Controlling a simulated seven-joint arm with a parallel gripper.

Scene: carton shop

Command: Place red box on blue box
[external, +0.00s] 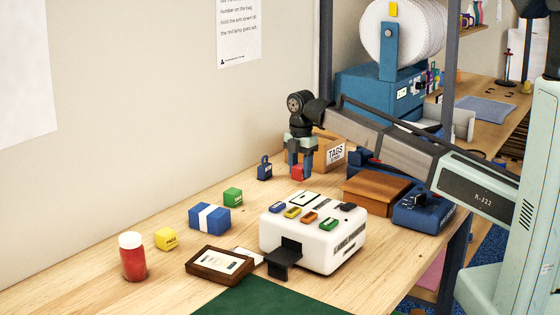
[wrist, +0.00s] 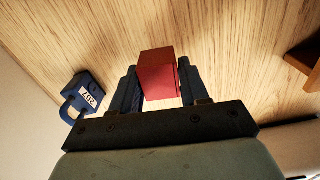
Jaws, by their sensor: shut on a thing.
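The red box (external: 297,173) is a small cube between the fingers of my gripper (external: 300,167), toward the back of the table. The wrist view also shows the red box (wrist: 157,72), with a dark blue finger of my gripper (wrist: 158,86) on each side. My gripper is shut on it. Whether the box touches the table or hangs just above it, I cannot tell. The blue box (external: 196,216), with a white band around it, lies on the table to the left and nearer the camera. Its top is clear. It is not in the wrist view.
A blue padlock (external: 264,171) stands just left of my gripper; the wrist view shows it too (wrist: 88,97). A green cube (external: 233,196) sits behind the blue box, a yellow cube (external: 166,239) left of it. A white label machine (external: 312,240) stands to the right.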

